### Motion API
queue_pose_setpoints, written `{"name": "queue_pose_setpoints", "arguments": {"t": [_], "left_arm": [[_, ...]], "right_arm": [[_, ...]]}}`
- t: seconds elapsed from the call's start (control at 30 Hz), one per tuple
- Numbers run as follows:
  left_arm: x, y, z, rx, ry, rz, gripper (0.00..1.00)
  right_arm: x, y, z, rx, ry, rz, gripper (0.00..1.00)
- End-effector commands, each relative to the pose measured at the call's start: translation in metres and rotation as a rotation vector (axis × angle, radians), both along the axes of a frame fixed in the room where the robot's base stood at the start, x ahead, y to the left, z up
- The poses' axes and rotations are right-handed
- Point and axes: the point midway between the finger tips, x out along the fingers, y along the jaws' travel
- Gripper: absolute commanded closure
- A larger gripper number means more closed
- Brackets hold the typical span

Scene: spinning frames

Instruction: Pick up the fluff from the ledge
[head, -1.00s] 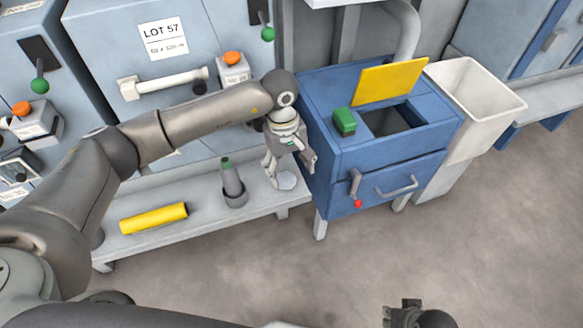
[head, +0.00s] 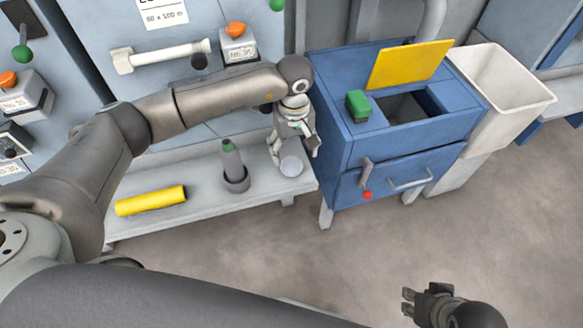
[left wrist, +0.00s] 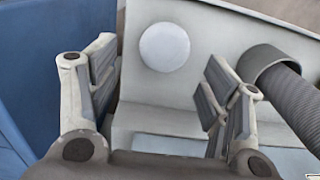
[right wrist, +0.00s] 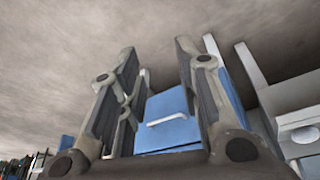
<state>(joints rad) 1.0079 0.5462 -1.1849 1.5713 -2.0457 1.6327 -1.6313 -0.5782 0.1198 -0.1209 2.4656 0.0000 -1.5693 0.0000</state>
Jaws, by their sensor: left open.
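The fluff (head: 291,166), a white round piece, lies on the right end of the pale grey ledge (head: 205,202). In the left wrist view the fluff (left wrist: 165,47) shows ahead, between the fingers' directions and beyond their tips. My left gripper (head: 295,149) points down over the ledge's right end, open and empty, just behind and above the fluff. They look apart. My right gripper (head: 406,301) is over the floor at the lower right, away from the ledge. In the right wrist view its fingers (right wrist: 155,62) stand apart with nothing between them.
A dark grey holder with a green-tipped tube (head: 233,165) stands left of the fluff. A yellow roll (head: 151,201) lies further left. A blue cabinet (head: 350,195) with a raised yellow lid (head: 410,64) borders the ledge's right end. A white bin (head: 513,85) stands beyond. The front floor is clear.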

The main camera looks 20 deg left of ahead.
Motion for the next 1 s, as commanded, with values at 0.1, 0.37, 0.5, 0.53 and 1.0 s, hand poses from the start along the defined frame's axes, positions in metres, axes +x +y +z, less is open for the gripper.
{"name": "queue_pose_setpoints", "arguments": {"t": [0.1,0.37,0.5,0.53,1.0], "left_arm": [[0.000,0.000,-0.004,-0.001,0.001,0.000,0.28],[-0.005,0.004,-0.039,-0.001,0.002,0.001,0.28],[-0.004,0.004,-0.047,-0.001,0.001,0.001,0.28],[-0.004,0.004,-0.048,-0.001,0.001,0.001,0.28],[-0.004,0.004,-0.055,-0.001,0.001,0.000,0.28]], "right_arm": [[-0.001,0.000,0.002,-0.001,-0.001,0.000,0.68],[0.001,0.000,-0.012,0.002,-0.012,0.000,0.68],[0.028,0.008,-0.006,0.026,-0.133,0.010,0.68],[0.033,0.009,-0.005,0.030,-0.153,0.012,0.68],[0.054,0.016,0.004,0.052,-0.256,0.020,0.68]]}}
